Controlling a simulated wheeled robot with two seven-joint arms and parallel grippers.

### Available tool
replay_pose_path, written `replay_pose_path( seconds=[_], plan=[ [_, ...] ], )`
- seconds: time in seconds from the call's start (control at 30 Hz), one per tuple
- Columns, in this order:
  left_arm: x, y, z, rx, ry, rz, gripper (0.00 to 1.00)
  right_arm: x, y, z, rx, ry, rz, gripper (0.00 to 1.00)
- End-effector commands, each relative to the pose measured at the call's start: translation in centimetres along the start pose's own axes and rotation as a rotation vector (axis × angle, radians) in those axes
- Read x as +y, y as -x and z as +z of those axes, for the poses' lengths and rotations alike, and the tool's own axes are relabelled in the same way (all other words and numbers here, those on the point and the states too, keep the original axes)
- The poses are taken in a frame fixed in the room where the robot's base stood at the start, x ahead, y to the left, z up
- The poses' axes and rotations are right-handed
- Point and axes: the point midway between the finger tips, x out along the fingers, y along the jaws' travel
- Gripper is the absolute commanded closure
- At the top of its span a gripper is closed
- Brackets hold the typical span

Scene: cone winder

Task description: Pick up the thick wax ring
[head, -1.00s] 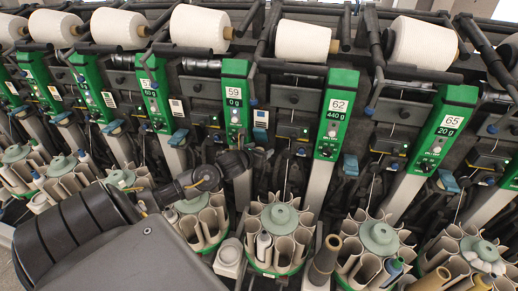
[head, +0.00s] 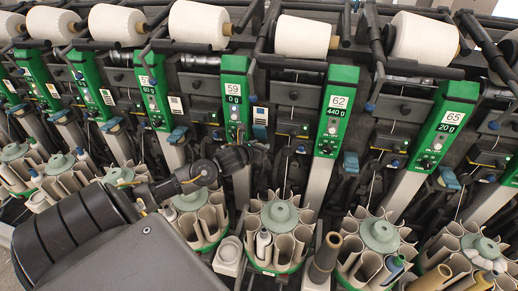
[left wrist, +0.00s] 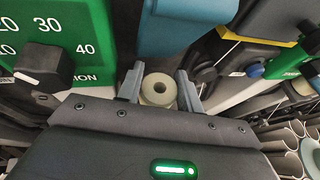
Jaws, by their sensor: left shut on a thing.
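The thick wax ring (left wrist: 156,99) is a pale cream ring with a small round hole. In the left wrist view it sits between the two grey fingers of my left gripper (left wrist: 160,86), which is shut on it. In the head view my left gripper (head: 258,149) is in front of the machine, at the lower end of the green panel marked 59 (head: 235,92). The ring cannot be made out in that view. My right gripper is not in view.
Green panels such as the one marked 62 (head: 336,112) stand in a row under white yarn cones (head: 307,37). Below are round magazines (head: 280,213) of grey pockets, some holding tubes. A blue part (left wrist: 180,25) and a green dial panel (left wrist: 75,72) are close to the gripper.

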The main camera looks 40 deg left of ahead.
Motion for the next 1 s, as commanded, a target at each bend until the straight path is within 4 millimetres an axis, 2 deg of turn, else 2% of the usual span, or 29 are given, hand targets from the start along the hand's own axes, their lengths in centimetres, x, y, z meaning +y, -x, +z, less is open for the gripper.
replay_pose_path(
  seconds=[0.17, 0.7, 0.73, 0.8, 1.0],
  plan=[
    [-0.1, 2.7, -1.8, 0.003, -0.004, -0.003, 0.86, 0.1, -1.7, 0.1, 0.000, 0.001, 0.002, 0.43],
    [-0.1, 13.9, -6.5, 0.003, 0.003, -0.002, 0.86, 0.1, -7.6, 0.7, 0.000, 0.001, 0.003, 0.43],
    [-0.1, 14.5, -6.7, 0.003, 0.003, -0.002, 0.86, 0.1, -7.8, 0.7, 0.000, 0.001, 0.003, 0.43],
    [0.0, 15.1, -6.0, 0.003, 0.009, -0.001, 0.86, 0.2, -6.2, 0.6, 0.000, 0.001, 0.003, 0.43],
    [0.0, 16.0, -6.5, 0.002, 0.006, -0.002, 0.86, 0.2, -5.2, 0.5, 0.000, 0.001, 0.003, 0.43]
  ],
)
